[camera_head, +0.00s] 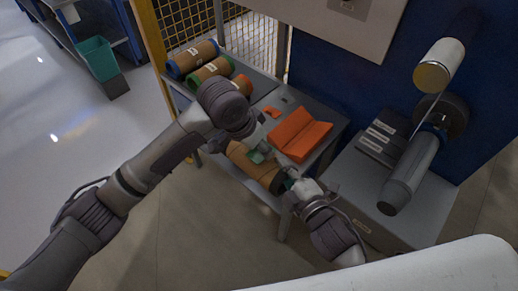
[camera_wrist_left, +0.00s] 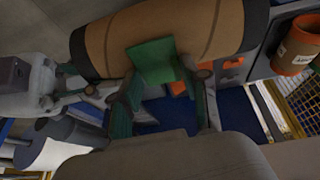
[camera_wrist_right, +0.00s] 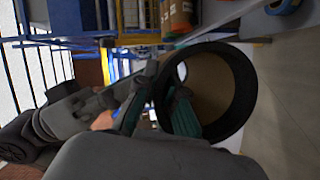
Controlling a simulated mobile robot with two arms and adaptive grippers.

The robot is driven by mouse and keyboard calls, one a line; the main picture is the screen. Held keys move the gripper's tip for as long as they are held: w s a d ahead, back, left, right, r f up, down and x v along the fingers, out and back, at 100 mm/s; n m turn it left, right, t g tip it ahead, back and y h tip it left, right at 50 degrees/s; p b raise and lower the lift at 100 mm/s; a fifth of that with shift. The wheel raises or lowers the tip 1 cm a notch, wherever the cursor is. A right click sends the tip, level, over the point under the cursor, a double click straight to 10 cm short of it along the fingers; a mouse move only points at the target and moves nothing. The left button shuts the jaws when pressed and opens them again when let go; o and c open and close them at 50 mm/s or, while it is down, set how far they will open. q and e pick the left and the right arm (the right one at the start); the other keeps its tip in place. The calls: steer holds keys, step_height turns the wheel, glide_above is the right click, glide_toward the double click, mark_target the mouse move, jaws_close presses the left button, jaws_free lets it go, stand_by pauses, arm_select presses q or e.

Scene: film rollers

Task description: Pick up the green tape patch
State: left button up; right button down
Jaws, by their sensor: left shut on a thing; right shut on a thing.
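The green tape patch (camera_wrist_left: 153,60) lies against the side of a brown roll (camera_wrist_left: 105,40) with dark ends. My left gripper (camera_wrist_left: 168,76) is shut on the patch, with its fingertips at the patch's lower part. The patch also shows small in the head view (camera_head: 257,153), over the roll (camera_head: 240,160); my left wrist partly hides the gripper there. My right gripper (camera_head: 290,182) is at the near end of the roll. In the right wrist view it is shut on the dark rim (camera_wrist_right: 243,85), one finger inside the hollow end. I cannot tell whether the patch still touches the roll.
An orange folded piece (camera_head: 302,135) lies on the grey table beside the roll. Rolls with blue (camera_head: 192,58), green (camera_head: 210,70) and orange (camera_head: 241,85) ends lie at the back left. A grey machine (camera_head: 412,170) with a roller stands on the right.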

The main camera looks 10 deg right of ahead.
arm_select(q)
steer(key=shift+w+a, duration=0.15)
arm_select(e)
steer(key=shift+r, duration=0.1)
arm_select(q)
step_height(320, 180, up, 16)
stand_by(1.5)
arm_select(e)
steer(key=shift+s+r+p, duration=0.2)
steer(key=shift+s, duration=0.55)
steer(key=shift+s+r+p, duration=0.15)
steer(key=shift+s, duration=2.8)
arm_select(q)
steer(key=shift+r+p, duration=0.35)
steer(key=shift+r, duration=0.4)
arm_select(e)
glide_toward(285, 177)
steer(key=a, duration=0.1)
steer(key=a+r, duration=0.1)
steer(key=shift+s+a+r, duration=0.15)
steer(key=shift+a+r, duration=0.1)
steer(key=shift+a, duration=0.15)
